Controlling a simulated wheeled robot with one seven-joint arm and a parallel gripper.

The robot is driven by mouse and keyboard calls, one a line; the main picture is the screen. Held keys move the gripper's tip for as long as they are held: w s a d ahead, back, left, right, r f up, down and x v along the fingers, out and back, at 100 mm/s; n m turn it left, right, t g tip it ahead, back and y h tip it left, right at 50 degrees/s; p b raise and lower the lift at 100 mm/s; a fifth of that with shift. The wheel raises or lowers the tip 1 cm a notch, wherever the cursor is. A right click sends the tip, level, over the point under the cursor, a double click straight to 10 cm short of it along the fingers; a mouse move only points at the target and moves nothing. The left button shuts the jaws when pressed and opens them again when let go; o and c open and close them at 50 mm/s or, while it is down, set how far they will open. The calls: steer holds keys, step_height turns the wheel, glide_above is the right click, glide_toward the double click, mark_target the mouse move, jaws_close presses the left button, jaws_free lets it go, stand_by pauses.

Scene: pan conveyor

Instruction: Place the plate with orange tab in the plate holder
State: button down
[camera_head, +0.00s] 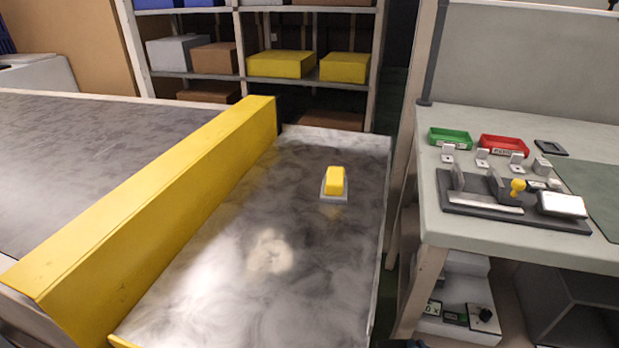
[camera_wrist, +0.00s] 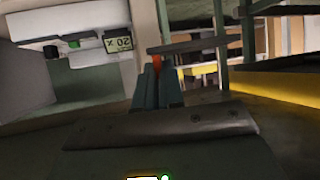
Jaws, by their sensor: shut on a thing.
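My gripper (camera_wrist: 157,72) shows in the wrist view, with its two fingers close together. They are shut on a small orange tab (camera_wrist: 157,60). A thin grey plate (camera_wrist: 200,45), seen nearly edge-on, lies just beyond the fingertips and appears joined to the tab. My gripper and this plate do not show in the head view. In the head view, a dark fixture (camera_head: 482,210) with upright pieces and a yellow knob stands on the right workbench. I cannot tell for certain that it is the plate holder.
A grey plate with a yellow block (camera_head: 335,182) lies on the metal pan (camera_head: 250,290). A long yellow barrier (camera_head: 150,220) borders the pan on the left. Green (camera_head: 450,137) and red (camera_head: 504,146) trays stand on the workbench (camera_head: 450,235). Shelves with boxes stand behind.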

step_height(320, 180, up, 13)
steer(key=p, duration=1.1)
steer(key=shift+f, duration=0.15)
